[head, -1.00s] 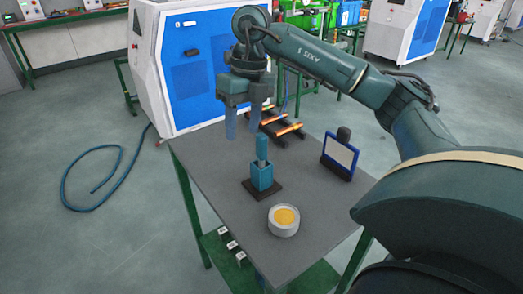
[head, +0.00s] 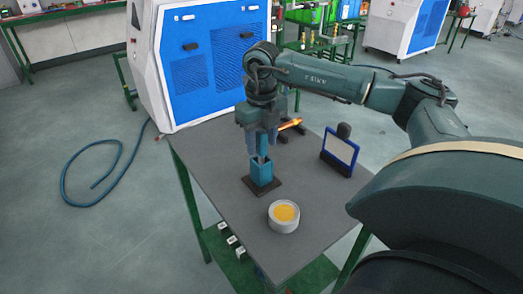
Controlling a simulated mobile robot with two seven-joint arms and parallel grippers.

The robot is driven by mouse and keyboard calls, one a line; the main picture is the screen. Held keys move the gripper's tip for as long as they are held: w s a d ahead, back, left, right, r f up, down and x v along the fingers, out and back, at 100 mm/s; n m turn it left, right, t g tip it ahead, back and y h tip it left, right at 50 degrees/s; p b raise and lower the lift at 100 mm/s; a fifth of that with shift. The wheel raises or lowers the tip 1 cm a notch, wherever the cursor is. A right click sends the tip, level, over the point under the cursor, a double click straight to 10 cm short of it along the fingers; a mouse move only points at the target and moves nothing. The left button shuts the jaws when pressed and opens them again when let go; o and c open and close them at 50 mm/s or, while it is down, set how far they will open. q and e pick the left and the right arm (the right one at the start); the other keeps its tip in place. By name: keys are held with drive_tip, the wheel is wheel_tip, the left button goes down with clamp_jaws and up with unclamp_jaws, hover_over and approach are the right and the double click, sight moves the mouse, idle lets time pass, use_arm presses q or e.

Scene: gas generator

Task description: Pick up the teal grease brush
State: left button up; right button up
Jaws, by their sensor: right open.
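The teal grease brush (head: 262,154) stands upright in a teal square holder (head: 261,174) on a dark base plate, on the grey table (head: 215,159). Only a small part of the brush shows between the fingers and the holder. My right gripper (head: 261,148) points down from above, with its fingers on either side of the brush's upper part. The jaws are open. Contact with the brush cannot be made out. My left gripper is not in view.
A round pot with yellow contents (head: 284,215) stands in front of the holder. A blue-framed panel (head: 340,151) stands to the right. Behind the gripper is a dark rack with an orange-tipped rod (head: 290,124). The table's left front area is clear.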

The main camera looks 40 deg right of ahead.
drive_tip(key=shift+f, duration=1.1)
clamp_jaws()
